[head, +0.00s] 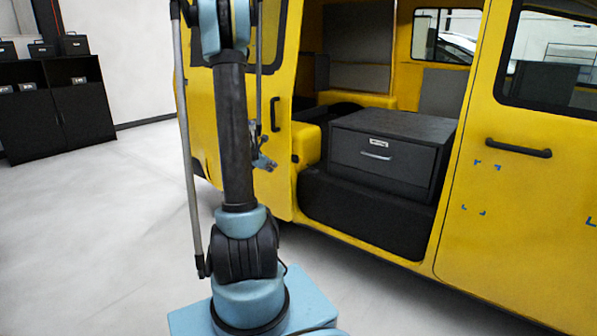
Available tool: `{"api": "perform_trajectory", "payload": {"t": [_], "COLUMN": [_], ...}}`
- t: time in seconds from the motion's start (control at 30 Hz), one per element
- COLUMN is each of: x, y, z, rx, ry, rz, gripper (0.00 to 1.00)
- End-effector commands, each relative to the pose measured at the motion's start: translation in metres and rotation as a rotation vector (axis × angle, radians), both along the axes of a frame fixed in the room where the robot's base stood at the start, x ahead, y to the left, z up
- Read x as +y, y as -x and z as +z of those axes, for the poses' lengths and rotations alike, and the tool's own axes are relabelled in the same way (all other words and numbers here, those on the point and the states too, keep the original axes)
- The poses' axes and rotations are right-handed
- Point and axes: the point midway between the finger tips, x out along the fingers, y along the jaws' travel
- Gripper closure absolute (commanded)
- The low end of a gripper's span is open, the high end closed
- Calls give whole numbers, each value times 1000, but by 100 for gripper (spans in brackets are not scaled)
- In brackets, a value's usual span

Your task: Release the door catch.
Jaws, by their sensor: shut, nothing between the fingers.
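A yellow van door (283,183) stands at the left of the van's open side doorway, partly hidden behind my arm. A black upright handle (275,114) is on the door. My gripper (266,163) is small in the view, just right of my arm column and in front of the door, below the handle. It is shut and empty. I cannot tell whether it touches the door.
In the doorway, a dark grey drawer box (385,150) with a silver handle sits on a black step (365,212). A closed yellow front door (530,215) is at right. A black cabinet (60,115) stands far left. The pale floor (95,235) at left is clear.

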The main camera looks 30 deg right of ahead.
Motion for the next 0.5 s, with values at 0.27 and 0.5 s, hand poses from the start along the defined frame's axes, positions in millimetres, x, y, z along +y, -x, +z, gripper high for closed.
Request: {"api": "perform_trajectory", "payload": {"t": [0.27, 0.5], "x": [-57, -88], "y": [-28, -38], "z": [-41, -69], "rx": [193, 330], "ry": [228, 367], "rz": [148, 235], "gripper": [100, 100]}}
